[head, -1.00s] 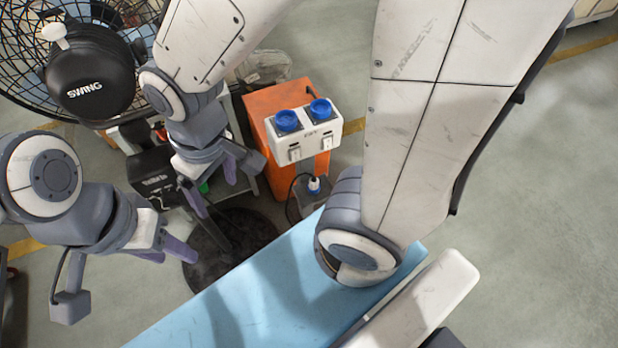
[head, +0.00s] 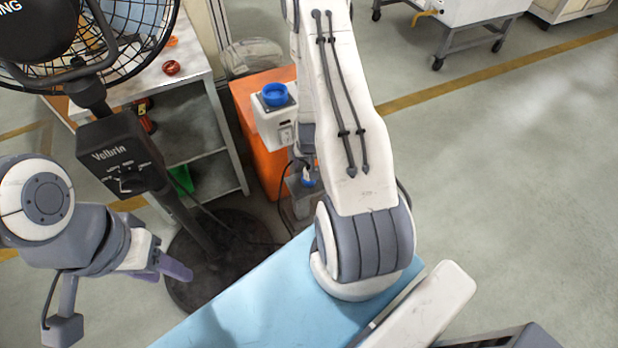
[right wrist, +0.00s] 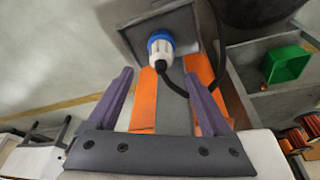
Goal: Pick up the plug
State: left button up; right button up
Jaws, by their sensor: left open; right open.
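The plug (right wrist: 161,48) is blue and white with a black cable. In the right wrist view it rests on a grey tray-like support (right wrist: 205,22), ahead of my right gripper (right wrist: 158,76). The right gripper is open and empty, with its purple fingers spread to either side below the plug and not touching it. In the head view the plug (head: 308,180) shows small beside my right arm, which hides the right gripper. My left gripper (head: 168,270) is open and empty at the lower left, away from the plug.
A white socket box with a blue socket (head: 275,96) stands on an orange cabinet (head: 262,165). A black fan (head: 120,160) stands left of it, its base on the floor. A light-blue surface (head: 260,305) lies in front. A shelf holds a green bin (right wrist: 288,63).

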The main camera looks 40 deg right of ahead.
aim_at(309, 166)
jog(key=x, duration=0.4)
jog(key=b+x, duration=0.1)
jog(key=x, duration=0.1)
jog(key=shift+w+d+f, duration=0.15)
jog(key=shift+w+f, duration=0.15)
jog(key=shift+w, duration=0.1)
grip_shut()
